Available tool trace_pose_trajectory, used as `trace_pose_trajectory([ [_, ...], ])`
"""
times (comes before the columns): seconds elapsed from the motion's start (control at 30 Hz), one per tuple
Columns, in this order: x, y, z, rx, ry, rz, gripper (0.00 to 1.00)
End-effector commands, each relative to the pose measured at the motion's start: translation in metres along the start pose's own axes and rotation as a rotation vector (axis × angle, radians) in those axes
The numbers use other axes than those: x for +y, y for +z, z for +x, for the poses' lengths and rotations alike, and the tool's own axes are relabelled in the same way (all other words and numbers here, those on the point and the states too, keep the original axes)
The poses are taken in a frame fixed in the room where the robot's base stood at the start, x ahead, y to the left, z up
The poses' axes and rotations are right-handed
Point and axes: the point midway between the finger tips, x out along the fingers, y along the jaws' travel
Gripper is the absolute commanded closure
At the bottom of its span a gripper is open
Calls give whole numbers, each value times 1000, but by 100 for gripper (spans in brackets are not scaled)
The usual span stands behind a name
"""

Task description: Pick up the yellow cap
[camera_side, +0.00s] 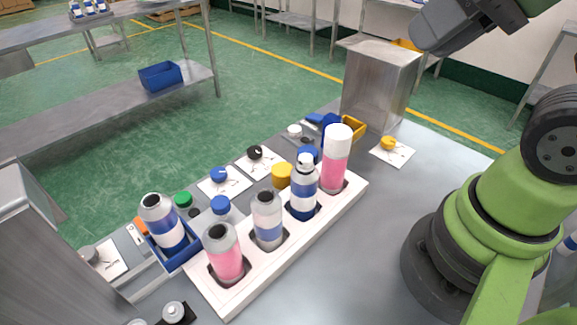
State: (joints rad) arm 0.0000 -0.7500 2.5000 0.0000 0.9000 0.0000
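A small yellow cap (388,143) rests on a white card at the right of the table, beside the metal box. A second, larger yellow cap-like piece (281,175) stands behind the white tray, near its middle. My gripper (440,28) shows as a dark grey shape at the top right, high above the table and well apart from both yellow pieces. Its fingers cannot be made out clearly, so I cannot tell whether it is open or shut.
A white tray (205,289) holds several cans, pink and blue-white. A blue bin (190,250) with a can stands at its left. Blue, black and green caps lie behind. A metal box (378,85) stands near the small yellow cap.

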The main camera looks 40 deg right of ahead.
Motion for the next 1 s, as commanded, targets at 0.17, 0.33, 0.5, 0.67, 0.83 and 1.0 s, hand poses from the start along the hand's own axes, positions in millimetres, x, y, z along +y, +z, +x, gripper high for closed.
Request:
trace_pose_trajectory([
  [0.17,0,0,0,0,0,0,38],
  [0.33,0,0,0,0,0,0,24],
  [0.5,0,-1,0,-2,1,-2,24],
  [0.67,-5,-14,10,-49,25,-35,24],
  [0.83,-13,-43,43,-158,79,-125,24],
  [1.0,-20,-66,94,-278,129,-235,24],
])
